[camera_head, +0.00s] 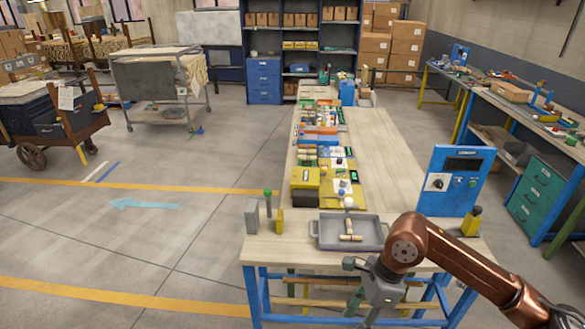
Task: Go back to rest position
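My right arm, copper-coloured, comes in from the right. Its grey gripper (372,312) points down in front of the near edge of the workbench (270,247). The fingers are small and partly cut off by the bottom of the picture, so I cannot tell whether they are open or shut. My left arm and gripper are not in view. A grey tray (326,235) sits on the near end of the bench, just beyond my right arm, with small turned wooden pieces (350,232) in it.
A blue control panel (456,182) stands at the bench's right side. Yellow bins (305,187) and small parts line the bench behind the tray. A grey block (252,216) stands at the left front corner. The floor left of the bench (190,245) is clear.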

